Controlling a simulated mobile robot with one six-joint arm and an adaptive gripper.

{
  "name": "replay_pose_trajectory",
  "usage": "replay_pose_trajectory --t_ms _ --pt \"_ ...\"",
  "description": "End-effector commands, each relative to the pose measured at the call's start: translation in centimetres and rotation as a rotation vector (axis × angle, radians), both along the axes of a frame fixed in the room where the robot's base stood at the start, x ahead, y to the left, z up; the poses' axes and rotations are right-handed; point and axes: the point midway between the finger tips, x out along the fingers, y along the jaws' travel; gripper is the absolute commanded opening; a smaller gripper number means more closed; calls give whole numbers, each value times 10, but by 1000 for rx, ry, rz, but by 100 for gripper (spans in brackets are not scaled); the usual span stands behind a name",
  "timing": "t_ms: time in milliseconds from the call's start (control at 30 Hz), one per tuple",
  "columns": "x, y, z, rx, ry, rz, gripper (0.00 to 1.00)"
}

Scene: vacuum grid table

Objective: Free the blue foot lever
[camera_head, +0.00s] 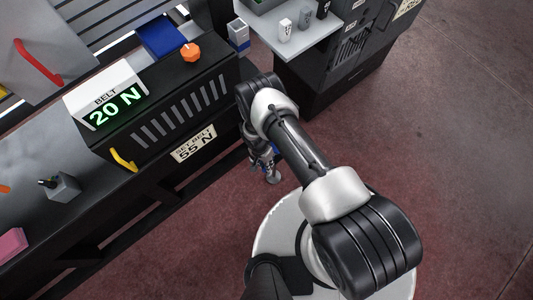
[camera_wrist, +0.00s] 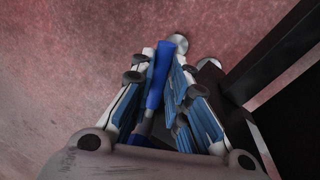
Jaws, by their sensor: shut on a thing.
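The blue foot lever (camera_wrist: 159,75) shows in the wrist view as a blue bar running between the two fingers of my gripper (camera_wrist: 168,84). My gripper is shut on it, with blue pads along the fingers. In the head view, my gripper (camera_head: 267,164) points down low beside the dark machine's front. Only a small bit of blue shows there, and my arm hides most of the lever. I cannot tell how the lever is held at its far end.
The machine display (camera_head: 112,107) reads BELT 20 N, and a label (camera_head: 194,143) reads SET BELT 55 N. An orange knob (camera_head: 190,52), a yellow handle (camera_head: 122,160) and a red handle (camera_head: 38,62) are on the left. A grey shelf (camera_head: 296,45) is above. Open floor (camera_head: 460,140) lies right.

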Motion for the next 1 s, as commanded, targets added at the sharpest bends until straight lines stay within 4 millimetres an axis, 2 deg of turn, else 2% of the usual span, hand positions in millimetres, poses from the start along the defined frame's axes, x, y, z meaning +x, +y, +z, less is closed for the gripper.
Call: replay_pose_trajectory --t_ms 333,667,867,1000 --pt "1 0 0 1 -2 -4 36" --pt "1 1 2 1 -2 -2 36" --pt "5 5 27 2 -4 -3 36" --pt "8 10 58 2 -4 -3 36"
